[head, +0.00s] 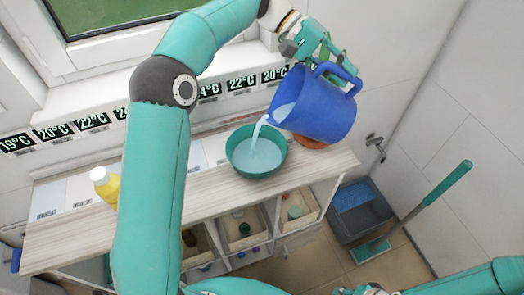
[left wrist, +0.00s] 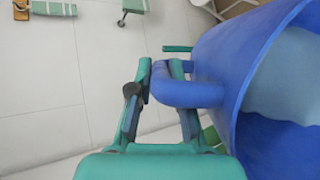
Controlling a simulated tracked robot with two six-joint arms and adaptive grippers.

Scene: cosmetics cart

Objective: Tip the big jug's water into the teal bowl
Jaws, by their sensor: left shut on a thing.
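The big blue jug (head: 318,112) is tipped to the left above the cart, its mouth facing the teal bowl (head: 240,170). A pale stream of water (head: 257,132) runs from its lip into the bowl, which holds pale water. Water also shows inside the jug's mouth. My left gripper (head: 330,62) is shut on the jug's handle (left wrist: 190,93); in the left wrist view its fingers (left wrist: 160,72) close around the handle beside the blue jug wall. My right gripper (head: 362,290) shows only partly at the bottom edge, apart from these things; its fingers are unclear.
The wooden cart top (head: 70,235) carries a yellow bottle (head: 108,187) at the left. An orange-brown round thing (head: 312,142) is partly hidden under the jug. Cubbies below hold small items. A grey-blue bin (head: 360,215) and a teal-handled brush (head: 440,190) stand right. Temperature labels line the wall.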

